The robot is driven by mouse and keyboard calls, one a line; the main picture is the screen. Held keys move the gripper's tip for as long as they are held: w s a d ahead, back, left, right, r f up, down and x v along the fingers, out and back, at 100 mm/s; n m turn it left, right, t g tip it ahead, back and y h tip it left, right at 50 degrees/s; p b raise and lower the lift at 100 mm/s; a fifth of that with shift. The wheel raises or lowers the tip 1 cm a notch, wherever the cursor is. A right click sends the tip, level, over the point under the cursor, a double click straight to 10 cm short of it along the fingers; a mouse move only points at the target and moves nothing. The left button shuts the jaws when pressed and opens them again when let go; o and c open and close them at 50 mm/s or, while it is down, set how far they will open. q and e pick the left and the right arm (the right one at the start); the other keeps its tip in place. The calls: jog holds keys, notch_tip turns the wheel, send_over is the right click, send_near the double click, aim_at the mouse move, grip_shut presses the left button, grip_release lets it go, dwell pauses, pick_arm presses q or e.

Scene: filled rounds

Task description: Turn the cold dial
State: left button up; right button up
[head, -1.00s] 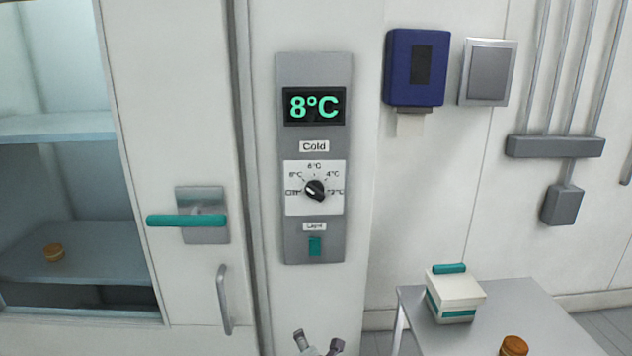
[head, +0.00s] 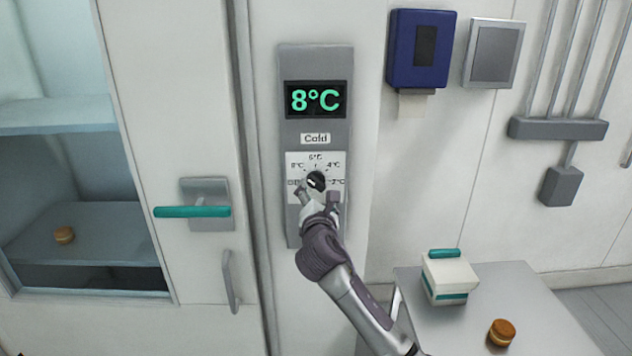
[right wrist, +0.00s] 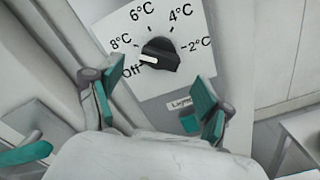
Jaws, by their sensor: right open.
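The cold dial is a black round knob (head: 316,181) on a white scale plate marked Off, 8, 6, 4 and 2°C, below a "Cold" label. It also shows in the right wrist view (right wrist: 161,54), its white mark pointing left, near Off and 8°C. The display (head: 315,99) above reads 8°C in green. My right gripper (head: 318,197) is open just below the dial, its fingers spread to either side. In the right wrist view the open teal-padded fingers (right wrist: 160,90) have nothing between them, and the knob shows beyond them. My left gripper is not in view.
A "Light" switch (right wrist: 190,123) sits below the dial. Left is a cabinet door with a teal handle (head: 192,212). A blue dispenser (head: 402,50) and grey panel (head: 494,53) are on the right wall. A table (head: 545,300) at lower right holds a white box (head: 449,277) and an orange-brown jar (head: 501,332).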

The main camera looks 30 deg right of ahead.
aim_at(316, 186)
jog(key=x, duration=0.5)
jog(key=shift+a+p, duration=0.1)
jog(key=shift+p, duration=0.3)
jog(key=c, duration=1.2)
jog(key=shift+o, duration=0.2)
